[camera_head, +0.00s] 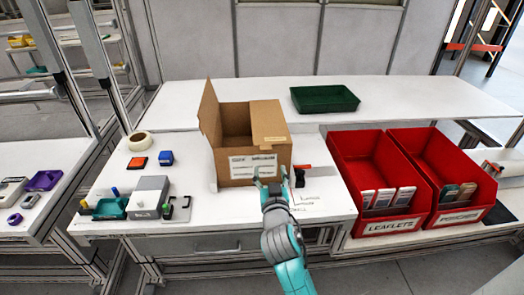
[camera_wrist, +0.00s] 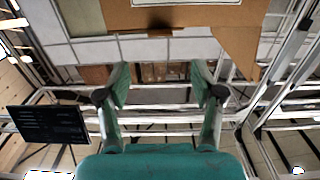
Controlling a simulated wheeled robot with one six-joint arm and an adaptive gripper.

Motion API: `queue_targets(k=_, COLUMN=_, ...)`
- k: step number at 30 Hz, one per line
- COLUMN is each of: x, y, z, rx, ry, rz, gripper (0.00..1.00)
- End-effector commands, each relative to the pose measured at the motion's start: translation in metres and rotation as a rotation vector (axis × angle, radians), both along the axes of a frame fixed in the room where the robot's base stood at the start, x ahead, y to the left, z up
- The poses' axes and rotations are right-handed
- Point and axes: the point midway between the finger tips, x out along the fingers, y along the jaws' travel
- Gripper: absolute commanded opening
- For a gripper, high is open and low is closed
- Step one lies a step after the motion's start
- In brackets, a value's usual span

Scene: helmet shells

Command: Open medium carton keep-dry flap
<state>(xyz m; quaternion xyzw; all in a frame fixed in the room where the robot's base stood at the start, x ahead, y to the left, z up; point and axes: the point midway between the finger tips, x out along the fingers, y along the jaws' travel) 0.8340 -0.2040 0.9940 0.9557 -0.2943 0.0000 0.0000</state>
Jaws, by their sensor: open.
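The brown carton (camera_head: 232,183) stands on the white worktable, with a white printed label (camera_head: 253,166) on its front face. Its left flap (camera_head: 209,110) stands up, and part of the dark inside shows. A flap (camera_head: 269,120) with a small pale label lies across the right part of the top. My gripper (camera_head: 270,179) is low in front of the carton's front face, near the label. In the wrist view my gripper (camera_wrist: 160,82) is open with nothing between its fingers, and the carton's cardboard (camera_wrist: 185,17) fills the top. Whether a finger touches the carton cannot be told.
Red bins (camera_head: 365,180) (camera_head: 438,165) stand at the right, holding packs. A green tray (camera_head: 325,98) lies on the rear shelf. A tape roll (camera_head: 139,141), small blocks and a grey device (camera_head: 149,195) lie left of the carton. Papers (camera_head: 318,200) lie to its right.

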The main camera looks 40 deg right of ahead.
Motion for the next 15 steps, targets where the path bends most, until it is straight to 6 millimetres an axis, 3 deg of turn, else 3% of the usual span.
queue_targets(k=15, x=0.067, y=-0.046, z=0.0, rx=0.0, ry=0.0, rz=0.0, gripper=0.67)
